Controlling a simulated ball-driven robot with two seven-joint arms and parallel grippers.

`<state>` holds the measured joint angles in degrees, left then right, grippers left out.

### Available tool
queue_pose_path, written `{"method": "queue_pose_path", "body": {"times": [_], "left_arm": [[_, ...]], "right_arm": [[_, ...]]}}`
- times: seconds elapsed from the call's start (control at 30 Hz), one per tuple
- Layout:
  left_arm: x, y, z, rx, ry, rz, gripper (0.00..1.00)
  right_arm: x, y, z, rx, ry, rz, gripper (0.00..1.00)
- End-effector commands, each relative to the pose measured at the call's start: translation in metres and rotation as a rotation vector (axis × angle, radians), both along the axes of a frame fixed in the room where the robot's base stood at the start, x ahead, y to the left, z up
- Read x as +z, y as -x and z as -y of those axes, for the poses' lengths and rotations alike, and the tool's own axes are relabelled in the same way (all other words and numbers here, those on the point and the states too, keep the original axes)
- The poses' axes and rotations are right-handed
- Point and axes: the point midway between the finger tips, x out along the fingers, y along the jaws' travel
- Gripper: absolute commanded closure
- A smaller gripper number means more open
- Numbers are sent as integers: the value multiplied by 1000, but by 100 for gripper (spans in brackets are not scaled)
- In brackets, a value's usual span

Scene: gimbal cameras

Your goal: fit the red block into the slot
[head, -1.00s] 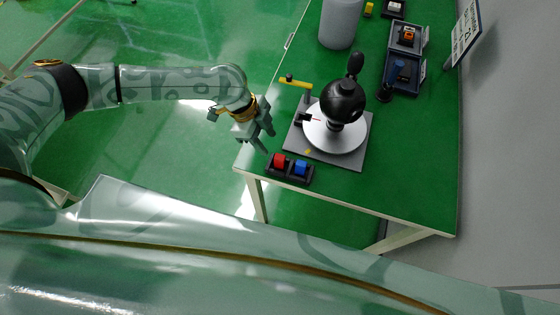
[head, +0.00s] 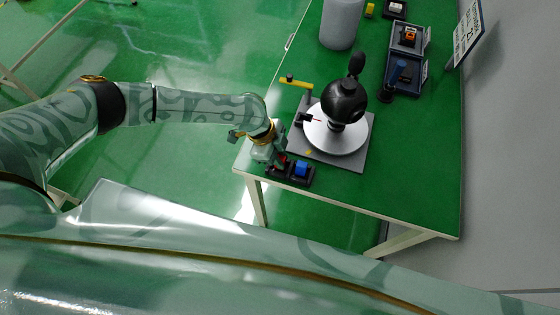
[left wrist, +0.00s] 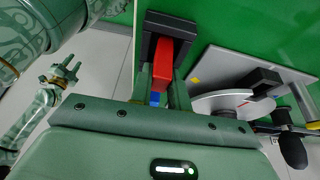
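The red block (left wrist: 163,60) sits in a black two-place holder (left wrist: 168,22) at the table's near left corner. In the head view my left gripper (head: 274,164) is over that end of the holder and hides most of the red block. In the left wrist view its fingers (left wrist: 162,88) are apart, on either side of the red block, and do not look closed on it. The blue block (head: 301,169) sits beside it in the holder. My right gripper (left wrist: 64,73) shows at the left of the wrist view, fingers apart and empty. I cannot make out which opening is the slot.
A black ball on a white disc (head: 352,143) stands on a grey plate (head: 320,157) just behind the holder, with a yellow-topped post (head: 295,82) beside it. A grey cylinder (head: 341,22) and dark trays (head: 406,78) stand farther back. The table's right front is clear.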

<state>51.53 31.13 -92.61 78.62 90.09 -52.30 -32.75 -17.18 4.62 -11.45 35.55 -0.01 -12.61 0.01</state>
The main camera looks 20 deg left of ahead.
Motion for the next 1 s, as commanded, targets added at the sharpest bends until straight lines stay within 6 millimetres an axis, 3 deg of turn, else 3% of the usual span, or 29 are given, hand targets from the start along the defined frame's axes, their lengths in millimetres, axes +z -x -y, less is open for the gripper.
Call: {"method": "queue_pose_path", "body": {"times": [0.43, 0.63, 0.9, 1.0], "left_arm": [[5, 0, 0, 1, 1, 1, 100], [34, -1, 0, -1, 2, 3, 100], [101, 56, 13, -5, 4, 1, 100], [110, 84, 19, -5, 3, -1, 100]], "right_arm": [[1, 0, 0, 0, 0, 0, 64], [8, -1, 0, 0, 0, 2, 64], [38, -5, 0, 0, 0, 10, 64], [43, -5, 0, 0, 0, 12, 64]]}}
